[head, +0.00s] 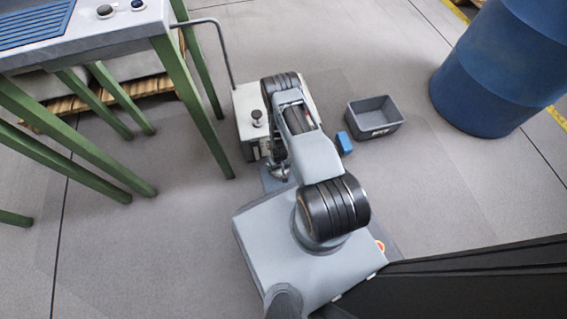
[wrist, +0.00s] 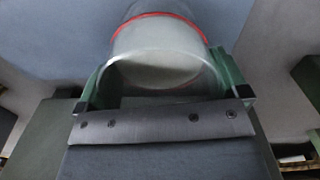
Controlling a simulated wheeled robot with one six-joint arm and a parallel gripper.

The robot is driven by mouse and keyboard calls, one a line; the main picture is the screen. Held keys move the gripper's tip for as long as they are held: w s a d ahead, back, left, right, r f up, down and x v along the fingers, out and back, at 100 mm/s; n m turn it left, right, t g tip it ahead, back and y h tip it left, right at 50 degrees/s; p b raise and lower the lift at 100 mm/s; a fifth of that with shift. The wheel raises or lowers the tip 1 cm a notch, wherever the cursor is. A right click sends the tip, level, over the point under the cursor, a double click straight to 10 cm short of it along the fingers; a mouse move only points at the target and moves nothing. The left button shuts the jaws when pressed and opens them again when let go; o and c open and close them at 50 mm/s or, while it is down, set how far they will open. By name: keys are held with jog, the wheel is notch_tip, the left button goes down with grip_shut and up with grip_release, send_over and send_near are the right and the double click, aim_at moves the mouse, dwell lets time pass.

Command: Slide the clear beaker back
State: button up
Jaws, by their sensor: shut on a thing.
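The clear beaker (wrist: 160,55) shows in the wrist view, see-through with a red band around it. It sits between the two fingers of my gripper (wrist: 164,92), which are shut on it. Its far end runs out of the top of the wrist view. In the head view my gripper (head: 279,172) is low, at the front of a pale box-shaped unit, partly covered by my own arm. I cannot make out the beaker in the head view.
A small blue block (head: 344,143) and an open grey bin (head: 376,122) are on the floor right of the pale unit (head: 246,104). A large blue drum (head: 495,75) stands farther right. A green-legged table (head: 190,85) is at left. Open floor lies between bin and drum.

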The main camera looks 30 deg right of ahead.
jog(key=shift+s+a, duration=0.3)
jog(key=shift+a, duration=0.55)
jog(key=o, duration=0.8)
notch_tip(320, 180, up, 14)
jog(key=p, duration=0.6)
jog(key=shift+f+p, duration=0.1)
jog(key=shift+p, duration=0.2)
